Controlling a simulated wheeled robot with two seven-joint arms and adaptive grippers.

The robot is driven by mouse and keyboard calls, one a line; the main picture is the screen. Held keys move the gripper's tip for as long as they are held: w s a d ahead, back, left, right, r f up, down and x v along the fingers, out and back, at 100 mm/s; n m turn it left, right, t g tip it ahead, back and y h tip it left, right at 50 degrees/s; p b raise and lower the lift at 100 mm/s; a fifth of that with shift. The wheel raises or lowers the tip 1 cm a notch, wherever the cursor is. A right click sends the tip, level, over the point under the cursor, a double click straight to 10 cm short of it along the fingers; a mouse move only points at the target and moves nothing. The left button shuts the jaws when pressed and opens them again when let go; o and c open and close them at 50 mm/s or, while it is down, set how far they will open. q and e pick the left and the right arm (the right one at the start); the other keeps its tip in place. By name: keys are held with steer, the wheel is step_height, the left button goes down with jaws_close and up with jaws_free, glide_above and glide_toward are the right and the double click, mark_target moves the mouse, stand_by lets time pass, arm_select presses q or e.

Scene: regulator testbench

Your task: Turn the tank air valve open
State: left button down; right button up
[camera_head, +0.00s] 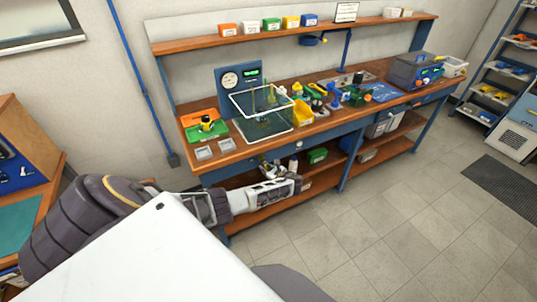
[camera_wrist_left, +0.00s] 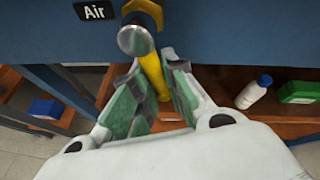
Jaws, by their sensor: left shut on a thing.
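The tank air valve (camera_wrist_left: 133,40) shows in the left wrist view under the black "Air" label (camera_wrist_left: 95,11), on the blue front of the bench. It has a round silver end and a yellow lever (camera_wrist_left: 153,75) that hangs down from it, slightly tilted. My left gripper (camera_wrist_left: 154,82) is shut on the yellow lever, with a green-padded finger on each side. In the head view my left gripper (camera_head: 281,170) is at the bench's front edge, below the worktop, and the valve is too small to make out. My right gripper is not in view.
The workbench (camera_head: 218,160) carries a clear test enclosure (camera_head: 262,125), a gauge panel (camera_head: 238,78) and several parts. Below it, a white bottle with a blue cap (camera_wrist_left: 252,94) and a green box (camera_wrist_left: 298,93) stand on the lower shelf.

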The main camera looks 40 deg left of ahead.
arm_select(q)
steer(key=shift+s+a+f+m+g+y, duration=0.1)
steer(key=shift+s+a+m+g+y, duration=0.1)
steer(key=shift+s+m+g+y, duration=0.45)
steer(key=shift+w+h, duration=0.1)
steer(key=shift+h, duration=0.15)
steer(key=c, duration=1.7)
jaws_free()
steer(key=v, duration=1.2)
